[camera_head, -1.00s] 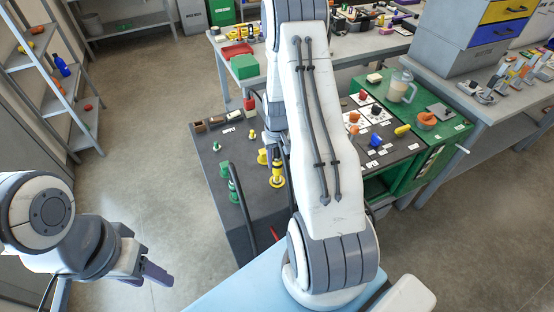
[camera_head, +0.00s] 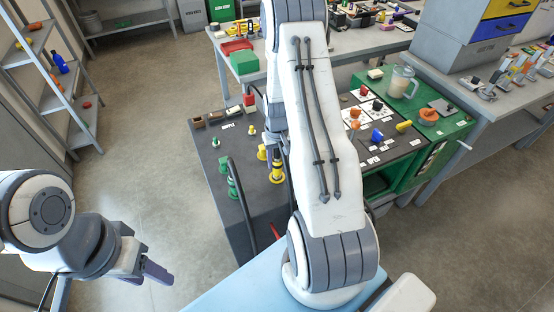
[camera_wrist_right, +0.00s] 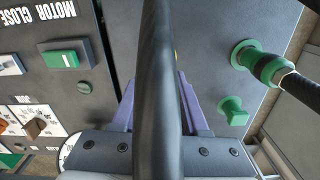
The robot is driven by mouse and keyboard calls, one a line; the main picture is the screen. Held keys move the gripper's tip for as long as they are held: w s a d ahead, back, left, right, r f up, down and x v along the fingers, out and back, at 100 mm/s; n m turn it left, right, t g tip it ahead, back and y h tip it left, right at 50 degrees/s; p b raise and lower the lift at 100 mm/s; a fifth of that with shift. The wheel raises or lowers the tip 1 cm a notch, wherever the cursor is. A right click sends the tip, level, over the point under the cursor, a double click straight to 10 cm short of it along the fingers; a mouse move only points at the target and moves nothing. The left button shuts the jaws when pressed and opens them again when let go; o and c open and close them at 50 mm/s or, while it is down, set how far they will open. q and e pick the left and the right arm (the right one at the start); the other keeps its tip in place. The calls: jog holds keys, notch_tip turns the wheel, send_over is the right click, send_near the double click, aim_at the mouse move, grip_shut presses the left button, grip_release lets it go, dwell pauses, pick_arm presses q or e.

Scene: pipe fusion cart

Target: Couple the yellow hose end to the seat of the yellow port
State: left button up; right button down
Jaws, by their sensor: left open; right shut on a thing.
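A yellow port fitting (camera_head: 262,153) stands on the dark cart top in the head view. Beside it is a yellow and black fitting (camera_head: 277,172), upright on the panel, partly covered by my right arm. My right gripper (camera_wrist_right: 160,85) shows in the right wrist view, its purple fingers on both sides of a thick black hose (camera_wrist_right: 160,60). I cannot tell whether the hose end is fully seated. My left gripper (camera_head: 155,272) is open and empty, far left of the cart.
A green hose fitting (camera_wrist_right: 260,66) and a green port (camera_wrist_right: 232,110) lie right of the hose in the wrist view. A green switch (camera_wrist_right: 65,55) is on the left. A green cart with knobs (camera_head: 405,165) stands right of my arm. The floor at left is clear.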

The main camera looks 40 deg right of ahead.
jog(key=shift+f+b, duration=0.5)
jog(key=shift+f, duration=0.3)
jog(key=shift+c, duration=1.8)
grip_release()
jog(key=shift+r, duration=0.1)
notch_tip(320, 180, up, 10)
jog(key=shift+r+b, duration=0.2)
jog(key=shift+b, duration=0.55)
